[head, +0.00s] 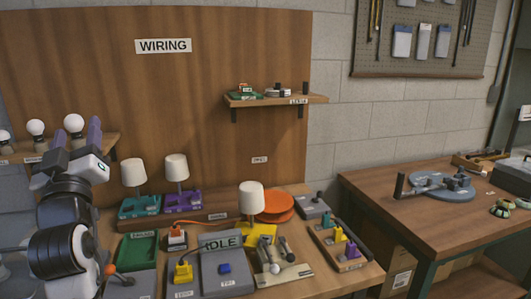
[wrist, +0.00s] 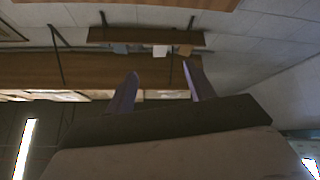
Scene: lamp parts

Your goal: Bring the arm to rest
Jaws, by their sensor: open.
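My arm stands at the left of the head view with my gripper (head: 78,136) raised and its purple fingers pointing up. The fingers are apart, and the wrist view shows nothing held between my gripper's fingertips (wrist: 157,78). In the head view a white bulb (head: 73,123) appears between the fingers; it seems to be behind them, in line with the left shelf (head: 20,155). My gripper is well above the bench top and touches nothing that I can see.
The bench holds lamps on a teal base (head: 140,206), a purple base (head: 183,199) and a yellow base (head: 262,235). Another table (head: 450,225) is at right.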

